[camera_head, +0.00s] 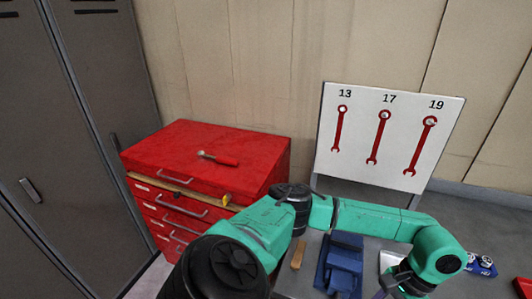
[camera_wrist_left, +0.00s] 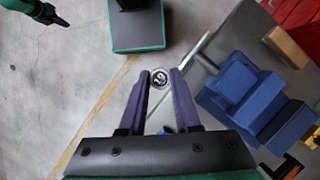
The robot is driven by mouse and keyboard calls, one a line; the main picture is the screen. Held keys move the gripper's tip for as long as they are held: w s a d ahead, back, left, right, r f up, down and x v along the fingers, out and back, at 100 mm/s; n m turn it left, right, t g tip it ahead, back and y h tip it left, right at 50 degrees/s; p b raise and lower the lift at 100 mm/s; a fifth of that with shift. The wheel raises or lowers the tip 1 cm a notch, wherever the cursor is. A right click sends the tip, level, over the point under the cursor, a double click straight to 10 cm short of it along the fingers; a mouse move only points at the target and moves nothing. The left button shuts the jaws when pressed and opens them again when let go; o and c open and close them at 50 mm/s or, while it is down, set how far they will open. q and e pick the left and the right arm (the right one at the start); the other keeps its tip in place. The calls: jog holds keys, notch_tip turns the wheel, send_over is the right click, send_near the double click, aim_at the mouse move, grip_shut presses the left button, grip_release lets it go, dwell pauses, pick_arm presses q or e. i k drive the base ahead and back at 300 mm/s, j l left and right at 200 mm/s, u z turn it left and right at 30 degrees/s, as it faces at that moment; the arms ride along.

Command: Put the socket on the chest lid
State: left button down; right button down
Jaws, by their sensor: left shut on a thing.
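In the left wrist view my left gripper (camera_wrist_left: 160,82) is shut on the socket (camera_wrist_left: 160,78), a small round metal piece marked 19, held between the fingertips. In the head view my left arm reaches across the front, and its fingers and the socket cannot be made out. The red tool chest (camera_head: 190,205) stands at the left. Its lid (camera_head: 235,146) is closed, with a red-handled tool (camera_head: 217,158) lying on it. The socket is apart from the lid.
A blue vise (camera_head: 340,262) and a wooden block (camera_head: 298,254) are on the grey bench. A white wrench board (camera_head: 390,140) stands behind, marked 13, 17 and 19. A blue holder (camera_head: 482,265) with round pieces is at right. Grey lockers (camera_head: 75,130) stand left. Much of the lid is bare.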

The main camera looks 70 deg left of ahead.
aim_at(167, 153)
jog(key=k+j+u, duration=0.15)
jog(key=u, duration=0.15)
jog(key=k+j+u, duration=0.15)
jog(key=j+u, duration=0.75)
jog(key=j, duration=0.15)
jog(key=i+j+u, duration=0.15)
jog(key=j+u, duration=0.2)
jog(key=j, duration=0.1)
